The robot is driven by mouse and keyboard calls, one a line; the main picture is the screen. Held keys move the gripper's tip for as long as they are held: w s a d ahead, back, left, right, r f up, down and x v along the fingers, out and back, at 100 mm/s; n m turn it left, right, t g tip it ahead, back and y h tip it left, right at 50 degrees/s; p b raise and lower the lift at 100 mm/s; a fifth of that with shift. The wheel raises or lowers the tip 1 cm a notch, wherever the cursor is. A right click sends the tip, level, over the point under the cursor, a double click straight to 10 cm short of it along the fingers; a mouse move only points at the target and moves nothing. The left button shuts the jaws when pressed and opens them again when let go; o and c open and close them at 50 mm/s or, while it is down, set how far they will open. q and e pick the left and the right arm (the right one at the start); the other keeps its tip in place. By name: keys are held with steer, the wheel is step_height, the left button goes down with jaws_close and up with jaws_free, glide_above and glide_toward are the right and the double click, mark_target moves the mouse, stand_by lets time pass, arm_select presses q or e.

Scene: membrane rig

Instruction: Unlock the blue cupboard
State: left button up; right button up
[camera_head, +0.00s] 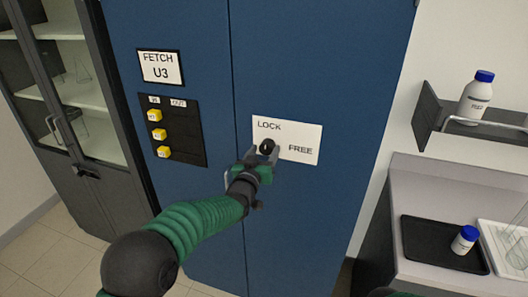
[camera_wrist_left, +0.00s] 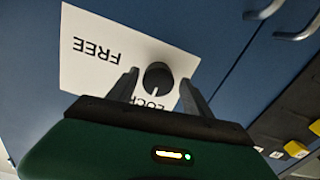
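The blue cupboard (camera_head: 190,25) has two tall doors. On its right door is a white plate (camera_head: 305,135) marked LOCK and FREE, with a round dark knob (camera_head: 267,146). In the left wrist view the knob (camera_wrist_left: 158,77) shows a pale pointer line towards the word LOCK. My left gripper (camera_head: 258,157) is at the plate, with its fingers apart. In the left wrist view the fingers (camera_wrist_left: 160,92) stand on either side of the knob, with gaps visible between them and it. My right gripper does not show.
A glass-fronted cabinet (camera_head: 80,90) stands at the left. A shelf with a bottle (camera_head: 475,97) and a counter with a black tray (camera_head: 425,245) are at the right.

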arm_select(q)
steer(key=shift+d+r, duration=0.1)
steer(key=shift+d, duration=0.05)
steer(key=c, duration=1.2)
steer(key=shift+o, duration=0.2)
steer(key=shift+f+m+b, duration=0.2)
steer(key=shift+m+b, duration=0.6)
steer(key=shift+b, duration=0.3)
steer(key=m+b, duration=0.8)
steer(key=b, duration=0.1)
steer(key=shift+s+f+m, duration=0.1)
steer(key=shift+m, duration=0.3)
steer(key=m+b, duration=0.3)
steer(key=m, duration=0.1)
steer(key=shift+b, duration=0.35)
steer(key=shift+m+b, duration=0.95)
steer(key=shift+m, duration=0.85)
steer(key=o, duration=1.1)
steer(key=shift+o, duration=1.3)
steer(key=shift+d, duration=0.15)
